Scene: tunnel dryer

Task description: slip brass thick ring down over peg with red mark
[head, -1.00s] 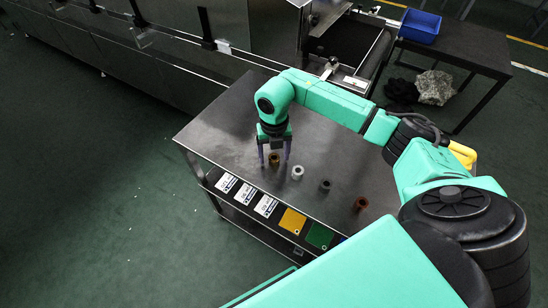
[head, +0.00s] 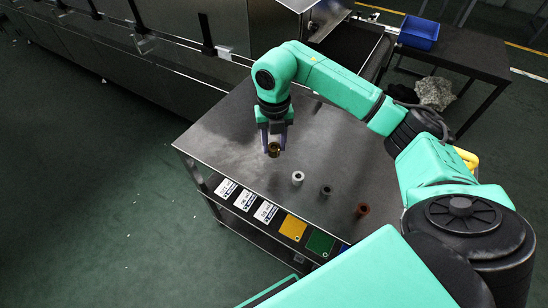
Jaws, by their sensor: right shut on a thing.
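My right gripper (head: 274,150) points down over the left part of the dark metal table (head: 222,133). It is shut on the brass thick ring (head: 274,146), which sits between its fingertips and seems to be held a little above the table top. A light grey ring-like piece (head: 298,178), a dark one (head: 326,191) and a reddish-brown one (head: 361,210) stand in a slanting row to the right of the gripper. I cannot make out a peg with a red mark. My left gripper is out of view.
White labels (head: 244,200) and a yellow panel (head: 293,228) and green panel (head: 320,242) line the table's front edge. A long dryer housing (head: 120,65) runs behind. A blue bin (head: 419,32) stands on a side table at the back right. The table's left end is bare.

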